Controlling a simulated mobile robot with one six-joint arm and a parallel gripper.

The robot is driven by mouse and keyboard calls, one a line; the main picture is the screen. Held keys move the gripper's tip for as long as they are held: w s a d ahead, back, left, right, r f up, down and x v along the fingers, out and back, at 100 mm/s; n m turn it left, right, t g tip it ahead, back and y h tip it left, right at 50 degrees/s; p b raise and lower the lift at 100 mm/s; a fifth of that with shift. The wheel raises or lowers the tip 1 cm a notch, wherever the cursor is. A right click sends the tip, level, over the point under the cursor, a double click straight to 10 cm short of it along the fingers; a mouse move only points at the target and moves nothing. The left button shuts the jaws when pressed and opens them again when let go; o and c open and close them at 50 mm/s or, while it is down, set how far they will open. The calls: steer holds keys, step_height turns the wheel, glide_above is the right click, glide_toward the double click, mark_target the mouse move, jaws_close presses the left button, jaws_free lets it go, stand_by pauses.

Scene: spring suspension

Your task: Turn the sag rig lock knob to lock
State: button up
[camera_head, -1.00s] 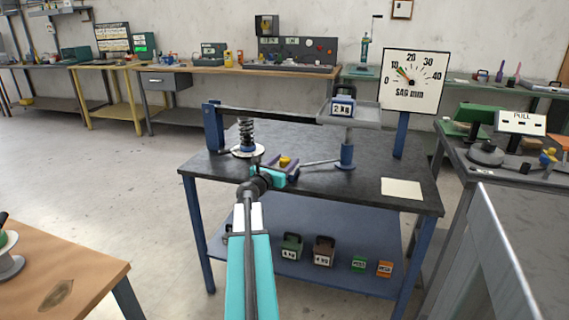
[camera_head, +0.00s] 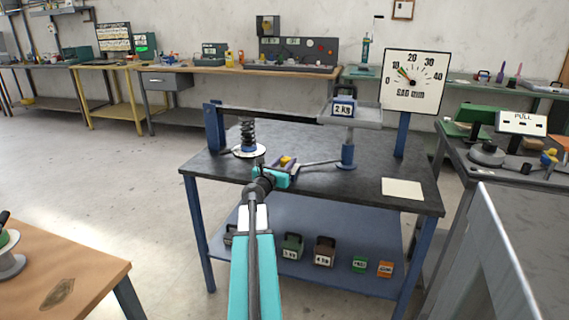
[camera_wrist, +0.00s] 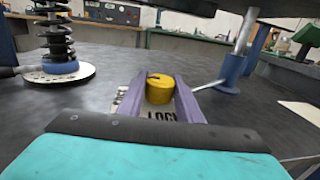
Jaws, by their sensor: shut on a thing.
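The yellow lock knob (camera_head: 287,159) sits low on the sag rig's dark tabletop, right of the coil spring (camera_head: 247,134). In the wrist view the knob (camera_wrist: 159,88) stands between the two purple fingers of my gripper (camera_wrist: 160,94), which is shut on it. A small dark mark shows on the knob's top. A pale plate with a partly hidden "LOCK" label (camera_wrist: 160,115) lies on the near side of the knob. Whether the knob points to lock I cannot tell. My gripper also shows in the head view (camera_head: 284,165).
A 2 kg weight (camera_head: 343,107) sits on the raised tray (camera_head: 365,120). A sag dial (camera_head: 412,80) stands behind it, needle near 10. The rig's beam (camera_head: 265,115) runs above the spring. Several weights lie on the lower shelf (camera_head: 225,250). The table's front right holds a blank card (camera_head: 402,188).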

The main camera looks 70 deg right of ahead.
steer(key=shift+s+d+r+t, duration=0.1)
steer(key=shift+s+r+t, duration=0.05)
steer(key=shift+t, duration=0.15)
steer(key=shift+d+n+t+y+b, duration=0.15)
steer(key=shift+n+t+y+b, duration=0.15)
steer(key=shift+n+t, duration=2.1)
steer(key=shift+t, duration=1)
steer(key=shift+d+n+t+y+b, duration=0.1)
steer(key=shift+n+t+y+b, duration=0.2)
steer(key=shift+n+t+y, duration=0.95)
steer(key=shift+d+n+t+y+b, duration=0.1)
steer(key=shift+n+t+y+b, duration=0.15)
steer(key=shift+n+t+y, duration=1)
steer(key=n+t+y+b, duration=0.1)
steer(key=n+t+y, duration=0.3)
steer(key=t+y, duration=0.1)
steer(key=shift+n+y, duration=0.3)
steer(key=shift+a+n+t+y+b, duration=0.1)
steer(key=shift+n+t+y+b, duration=0.45)
steer(key=shift+y, duration=0.45)
steer(key=shift+n+t+y+b, duration=0.3)
steer(key=shift+n+y, duration=0.45)
steer(key=shift+y, duration=0.25)
steer(key=shift+a, duration=0.1)
steer(key=shift+y, duration=0.3)
